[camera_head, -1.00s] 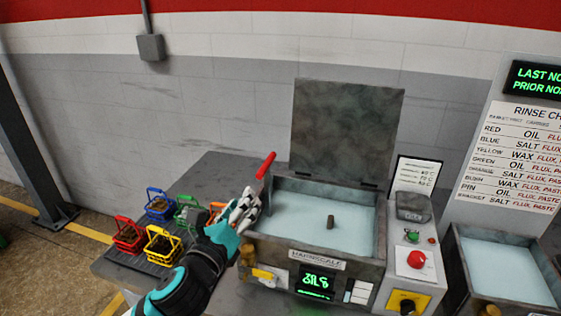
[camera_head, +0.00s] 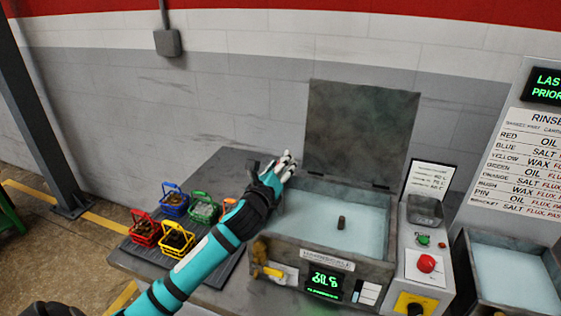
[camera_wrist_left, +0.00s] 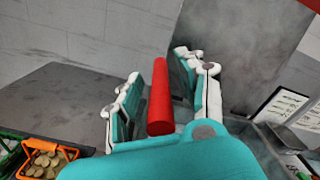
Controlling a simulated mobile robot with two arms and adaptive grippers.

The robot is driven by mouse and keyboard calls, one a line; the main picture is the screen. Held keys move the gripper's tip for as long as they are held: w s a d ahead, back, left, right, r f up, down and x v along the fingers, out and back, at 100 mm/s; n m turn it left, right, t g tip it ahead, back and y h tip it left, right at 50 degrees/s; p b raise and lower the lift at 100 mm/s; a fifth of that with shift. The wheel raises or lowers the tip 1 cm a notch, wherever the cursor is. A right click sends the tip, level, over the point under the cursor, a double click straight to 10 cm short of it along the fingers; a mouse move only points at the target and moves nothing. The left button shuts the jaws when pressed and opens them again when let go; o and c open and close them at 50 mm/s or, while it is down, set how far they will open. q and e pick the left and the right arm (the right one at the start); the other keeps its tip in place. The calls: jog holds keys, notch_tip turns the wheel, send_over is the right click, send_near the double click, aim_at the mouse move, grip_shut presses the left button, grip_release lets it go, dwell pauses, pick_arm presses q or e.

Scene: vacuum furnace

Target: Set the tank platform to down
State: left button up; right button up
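The tank (camera_head: 318,252) is an open metal box of pale blue liquid with a raised lid (camera_head: 362,130) behind it. A short dark post (camera_head: 341,222) stands up out of the liquid; any platform below is hidden. My left gripper (camera_head: 286,160) is at the tank's back left corner in the head view. In the left wrist view, the red lever handle (camera_wrist_left: 160,95) lies between the spread fingers of the left gripper (camera_wrist_left: 165,85), with a gap on the left side. The handle is hidden in the head view. My right gripper is not in view.
Several wire baskets, including red (camera_head: 145,231), yellow (camera_head: 178,238) and blue (camera_head: 174,200) ones, stand left of the tank. A control box with a red button (camera_head: 426,263) is at its right, then a second tank (camera_head: 512,276). The bench's back left is clear.

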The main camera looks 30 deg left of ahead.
pick_arm(q)
jog(key=shift+c, duration=0.4)
jog(key=shift+w, duration=0.1)
grip_shut()
jog(key=shift+f, duration=0.1)
